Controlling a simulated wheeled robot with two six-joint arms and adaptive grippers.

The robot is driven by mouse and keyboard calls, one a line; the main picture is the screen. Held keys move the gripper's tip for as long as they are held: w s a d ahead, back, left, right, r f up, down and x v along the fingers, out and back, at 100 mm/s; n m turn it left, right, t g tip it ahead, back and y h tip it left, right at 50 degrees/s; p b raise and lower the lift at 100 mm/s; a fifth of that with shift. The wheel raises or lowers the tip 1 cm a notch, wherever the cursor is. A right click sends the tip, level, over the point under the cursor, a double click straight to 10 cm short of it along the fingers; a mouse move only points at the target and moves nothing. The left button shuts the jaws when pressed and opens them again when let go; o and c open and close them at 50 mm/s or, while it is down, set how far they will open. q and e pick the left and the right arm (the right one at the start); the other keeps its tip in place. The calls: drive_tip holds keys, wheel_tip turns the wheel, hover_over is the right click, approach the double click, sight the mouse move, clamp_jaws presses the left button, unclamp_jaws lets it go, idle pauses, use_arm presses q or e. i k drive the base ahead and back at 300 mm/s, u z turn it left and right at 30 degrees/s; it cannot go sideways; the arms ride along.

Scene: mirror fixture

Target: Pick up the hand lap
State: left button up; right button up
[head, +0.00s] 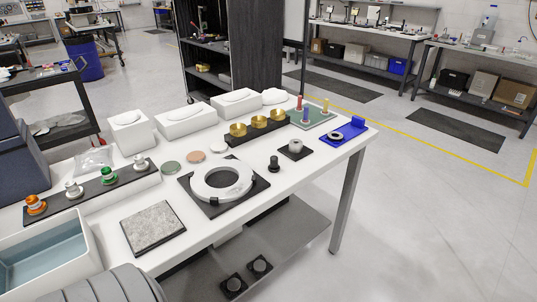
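A small black upright piece with a round knob top (273,163) stands on the white table (215,245), to the right of a large white ring (222,180). It looks most like the hand lap, but I cannot tell for sure. The ring lies on a black square plate (199,203). Nothing touches the small black piece. Neither of my grippers shows in the head view.
A black pad with a grey collar (295,148), a blue fixture (345,131) and a black block with brass cups (258,126) stand nearby. A granite-like plate (152,226), a strip of several knobs (90,189) and an open bin (45,252) are at left.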

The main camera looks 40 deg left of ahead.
sight(274, 167)
drive_tip(key=u, duration=0.65)
drive_tip(key=i, duration=0.7)
drive_tip(key=u, duration=0.85)
